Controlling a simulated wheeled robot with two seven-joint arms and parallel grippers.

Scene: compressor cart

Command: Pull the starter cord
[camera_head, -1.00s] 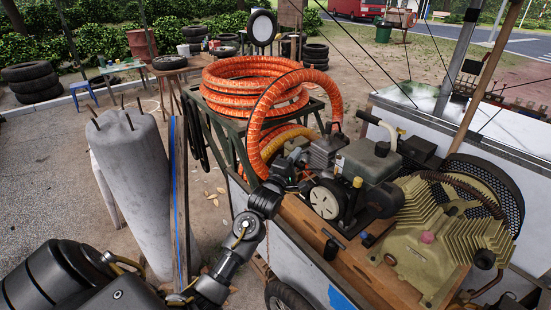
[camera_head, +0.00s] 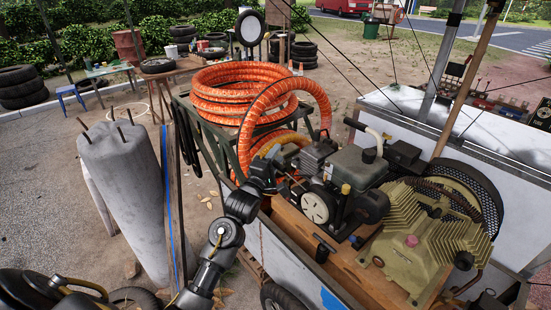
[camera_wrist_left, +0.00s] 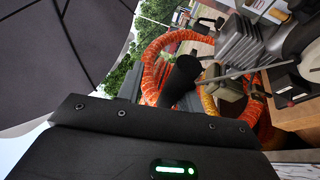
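The engine (camera_head: 352,168) sits on the compressor cart, with a round white-and-black starter cover (camera_head: 318,206) on its near left side. My left gripper (camera_head: 276,172) is just left of this cover, beside the orange hose. A thin line seems to run from the gripper towards the engine; I cannot tell whether it is the starter cord. In the left wrist view a dark finger-like part (camera_wrist_left: 181,82) stands before the hose, and a thin grey rod or line (camera_wrist_left: 232,75) runs right from it. The starter handle is not clearly visible. My right gripper is not in view.
A coiled orange hose (camera_head: 245,90) lies on the rack left of the engine and arches close over my gripper. The ribbed compressor (camera_head: 425,240) is to the right. A concrete pillar (camera_head: 125,190) and a plank stand left of my arm.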

